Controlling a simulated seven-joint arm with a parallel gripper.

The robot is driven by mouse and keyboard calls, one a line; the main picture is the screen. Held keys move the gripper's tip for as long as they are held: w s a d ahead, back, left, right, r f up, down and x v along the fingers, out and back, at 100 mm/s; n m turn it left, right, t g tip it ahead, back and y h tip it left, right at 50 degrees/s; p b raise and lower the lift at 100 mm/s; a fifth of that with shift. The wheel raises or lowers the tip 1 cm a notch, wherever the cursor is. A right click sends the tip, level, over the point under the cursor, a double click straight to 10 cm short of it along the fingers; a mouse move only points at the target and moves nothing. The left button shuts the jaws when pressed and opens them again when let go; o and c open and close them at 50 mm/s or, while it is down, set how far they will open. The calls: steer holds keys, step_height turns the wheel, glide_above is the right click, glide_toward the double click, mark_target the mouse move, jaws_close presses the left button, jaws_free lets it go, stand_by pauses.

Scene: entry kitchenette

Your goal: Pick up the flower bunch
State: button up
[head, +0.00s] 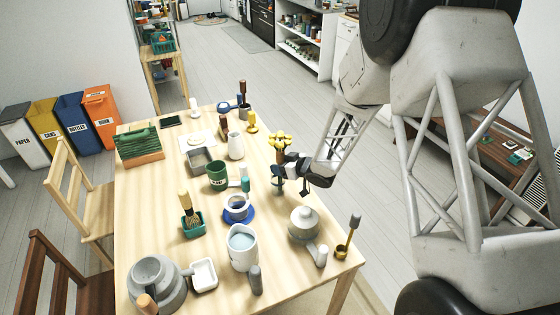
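The flower bunch (281,140) has yellow heads and stands upright toward the right side of the wooden table, in the head view. My gripper (291,179) is low over the table, right at the lower part of the bunch and overlapping it in the picture. The dark fingers hide the lower stems. I cannot tell whether the fingers touch the bunch or are closed on it.
The table (150,215) is crowded. Near my gripper are a lidded grey pot (303,226), a blue-and-white cup on a blue saucer (237,214), a green mug (217,177) and a white bottle (236,146). A white jug (242,250) stands nearer the front.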

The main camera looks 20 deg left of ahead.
steer(key=c, duration=1)
step_height(320, 180, up, 18)
steer(key=shift+r, duration=0.1)
stand_by(0.8)
